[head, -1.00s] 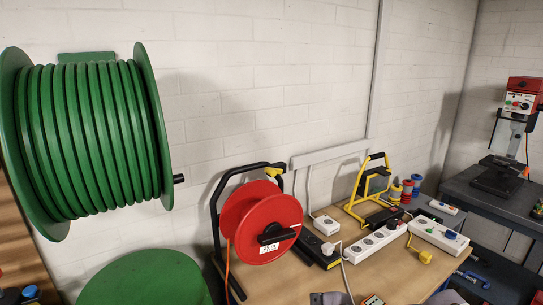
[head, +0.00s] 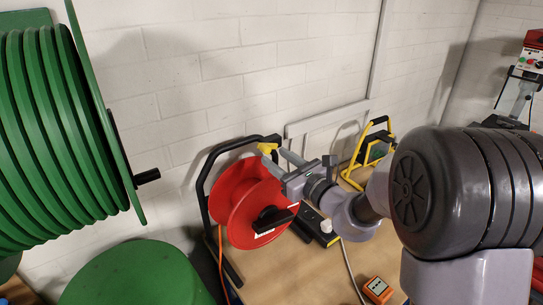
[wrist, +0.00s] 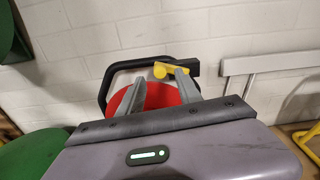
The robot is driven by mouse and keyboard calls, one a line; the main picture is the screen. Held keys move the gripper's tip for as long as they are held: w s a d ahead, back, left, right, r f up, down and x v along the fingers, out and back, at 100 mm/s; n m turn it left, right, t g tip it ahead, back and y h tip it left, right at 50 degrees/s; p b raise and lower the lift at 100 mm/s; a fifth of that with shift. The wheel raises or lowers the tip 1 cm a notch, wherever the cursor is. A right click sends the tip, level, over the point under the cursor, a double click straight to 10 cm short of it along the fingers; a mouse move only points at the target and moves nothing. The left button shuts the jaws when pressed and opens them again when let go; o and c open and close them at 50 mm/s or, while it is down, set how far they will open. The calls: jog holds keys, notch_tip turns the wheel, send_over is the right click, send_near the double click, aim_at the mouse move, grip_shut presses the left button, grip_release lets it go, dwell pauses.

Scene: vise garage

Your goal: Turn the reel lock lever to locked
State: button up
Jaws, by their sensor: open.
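The red cable reel (head: 240,200) stands on the bench in a black tube frame (head: 203,185). The small yellow lock lever (head: 267,148) sits at the right end of the frame's top bar. In the wrist view the lever (wrist: 172,69) lies roughly level, its round end to the left. My gripper (head: 271,156) is open, with its two fingers pointing at the lever from the right in the head view. In the wrist view my fingertips (wrist: 160,76) are close to the lever and partly overlap it; I cannot tell if they touch.
A large green hose reel (head: 50,130) fills the left, with a green round top (head: 135,275) below. A yellow-framed work lamp (head: 372,143) stands behind my arm. An orange box (head: 378,289) lies on the bench. A white brick wall is close behind the reel.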

aim_at(268, 152)
jog(key=shift+x, duration=1.6)
grip_shut()
